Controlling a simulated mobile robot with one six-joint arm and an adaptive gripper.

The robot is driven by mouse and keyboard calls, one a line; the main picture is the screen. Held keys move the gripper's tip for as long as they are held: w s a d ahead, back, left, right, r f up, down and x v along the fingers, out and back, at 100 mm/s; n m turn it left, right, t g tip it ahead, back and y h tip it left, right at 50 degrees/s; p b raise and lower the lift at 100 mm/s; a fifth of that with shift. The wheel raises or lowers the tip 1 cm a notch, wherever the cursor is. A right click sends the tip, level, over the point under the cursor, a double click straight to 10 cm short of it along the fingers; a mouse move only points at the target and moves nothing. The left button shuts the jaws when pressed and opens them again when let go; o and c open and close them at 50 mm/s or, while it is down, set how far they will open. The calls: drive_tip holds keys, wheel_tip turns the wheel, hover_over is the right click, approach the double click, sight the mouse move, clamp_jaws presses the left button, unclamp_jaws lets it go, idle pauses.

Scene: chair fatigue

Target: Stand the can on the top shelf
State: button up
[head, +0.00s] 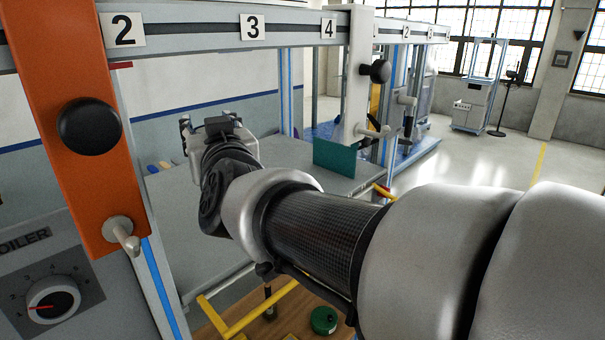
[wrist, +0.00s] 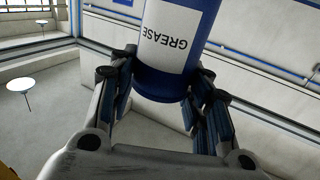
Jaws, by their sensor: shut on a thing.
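A blue can with a white GREASE label (wrist: 172,38) fills the upper middle of the wrist view. My gripper (wrist: 162,82) is shut on it, with dark finger pads on both sides of its near end. The label reads upside down in this view, and the can's far end is cut off by the frame. In the head view, my gripper (head: 205,130) is stretched out over the grey bench top, and the can is hidden behind it. I cannot tell which surface is the top shelf.
A grey bench top (head: 300,158) lies beyond my arm. An orange upright (head: 72,120) with a black knob stands close at left. A numbered rail (head: 200,32) crosses above. A green round object (head: 323,320) lies below on wood.

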drive_tip(key=f, duration=0.5)
drive_tip(key=shift+s+d+f+b, duration=0.15)
drive_tip(key=shift+s+d+b, duration=0.05)
drive_tip(key=shift+s+b, duration=0.15)
drive_tip(key=shift+w+a+f, duration=0.1)
drive_tip(key=shift+w+f, duration=0.05)
drive_tip(key=shift+f, duration=1.95)
drive_tip(key=shift+f, duration=0.2)
drive_tip(key=o, duration=1.3)
drive_tip(key=shift+r, duration=0.2)
drive_tip(key=b+v, duration=0.1)
drive_tip(key=v, duration=1.1)
drive_tip(key=shift+b, duration=0.4)
